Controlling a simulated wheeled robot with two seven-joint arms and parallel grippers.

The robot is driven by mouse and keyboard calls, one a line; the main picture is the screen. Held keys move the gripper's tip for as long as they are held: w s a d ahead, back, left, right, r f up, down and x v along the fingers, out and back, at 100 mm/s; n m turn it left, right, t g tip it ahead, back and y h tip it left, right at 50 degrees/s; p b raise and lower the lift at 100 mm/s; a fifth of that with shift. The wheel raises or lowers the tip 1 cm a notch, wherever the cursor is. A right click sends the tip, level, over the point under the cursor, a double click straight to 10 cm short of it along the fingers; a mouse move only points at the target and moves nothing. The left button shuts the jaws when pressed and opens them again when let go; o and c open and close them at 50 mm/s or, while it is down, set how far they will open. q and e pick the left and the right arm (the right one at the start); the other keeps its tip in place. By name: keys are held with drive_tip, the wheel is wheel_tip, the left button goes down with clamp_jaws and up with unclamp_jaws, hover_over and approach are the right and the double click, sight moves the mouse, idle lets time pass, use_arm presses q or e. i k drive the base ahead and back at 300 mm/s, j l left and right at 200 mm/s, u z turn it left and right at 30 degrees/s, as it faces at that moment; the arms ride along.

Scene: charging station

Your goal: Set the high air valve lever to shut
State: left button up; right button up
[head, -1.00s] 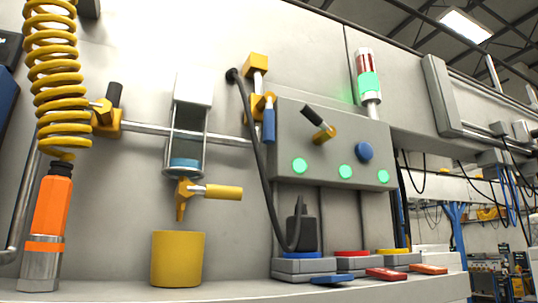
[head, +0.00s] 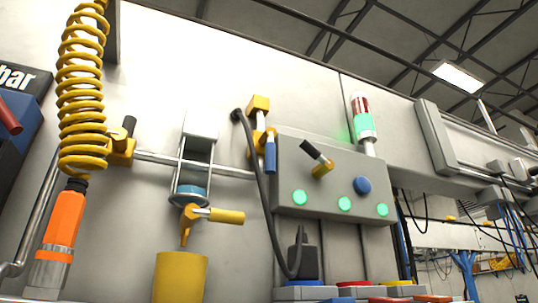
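Several levers show in the head view, and I cannot tell for certain which is the high air valve lever. A yellow valve (head: 121,152) on the horizontal pipe at left has a dark lever (head: 129,126) pointing up and slightly right. A yellow fitting (head: 258,104) higher up at centre has a blue lever (head: 270,155) hanging down below it. A yellow lever (head: 225,216) points right from the tap under the clear-sided filter (head: 195,165). A red lever (head: 9,117) shows at the far left edge. Neither gripper is in view.
A grey control box (head: 335,175) with green lights, a black-handled switch and a blue knob is at centre right. A yellow coiled hose (head: 82,95) ends in an orange handle (head: 62,222) at left. A yellow cup (head: 180,278) stands below the tap.

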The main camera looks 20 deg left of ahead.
sight(270, 158)
drive_tip(key=l+u, duration=0.15)
drive_tip(key=l, duration=0.25)
drive_tip(key=k+l+u, duration=0.15)
drive_tip(key=l, duration=0.25)
drive_tip(key=l+u, duration=0.15)
drive_tip(key=l, duration=0.25)
drive_tip(key=k+l+u, duration=0.15)
drive_tip(key=l, duration=0.25)
drive_tip(key=k+l+u, duration=0.15)
drive_tip(key=l, duration=0.2)
drive_tip(key=l+u, duration=0.15)
drive_tip(key=l, duration=0.25)
drive_tip(key=k+l+u, duration=0.15)
drive_tip(key=k+l, duration=0.05)
drive_tip(key=l, duration=0.1)
